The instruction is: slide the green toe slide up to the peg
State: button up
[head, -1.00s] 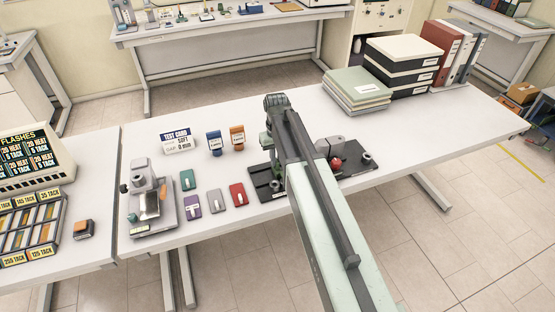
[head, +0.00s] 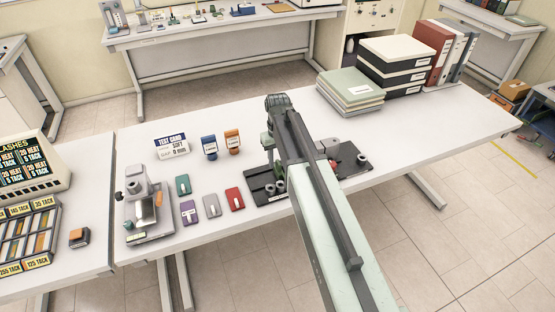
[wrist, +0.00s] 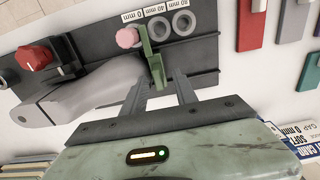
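In the wrist view the green toe slide (wrist: 150,58) stands upright on a dark fixture plate (wrist: 88,40). A pink peg (wrist: 127,38) is close beside its upper part, to the left; I cannot tell whether they touch. My gripper (wrist: 162,84) has its two grey fingers apart, one on each side of the slide's lower end, with a gap visible.
In the wrist view, two grey rings (wrist: 172,25) with mm labels are right of the peg, and a red knob (wrist: 34,55) and grey body are at left. In the head view, coloured tags (head: 211,205) and a small tester (head: 145,215) stand left of the plate; folders (head: 350,92) are behind.

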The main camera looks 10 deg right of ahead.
notch_tip(320, 180, up, 7)
jog(key=p, duration=0.6)
jog(key=shift+f, duration=0.15)
jog(key=s+d+f+m+b, duration=0.1)
jog(key=s+d+f+b, duration=0.1)
jog(key=s+f+b, duration=0.2)
jog(key=s+d+f+m+b, duration=0.1)
jog(key=s+d+f+b, duration=0.2)
jog(key=s, duration=0.8)
notch_tip(320, 180, down, 2)
jog(key=shift+d+f+m+b, duration=0.15)
jog(key=shift+m+b, duration=0.15)
jog(key=shift+b, duration=0.9)
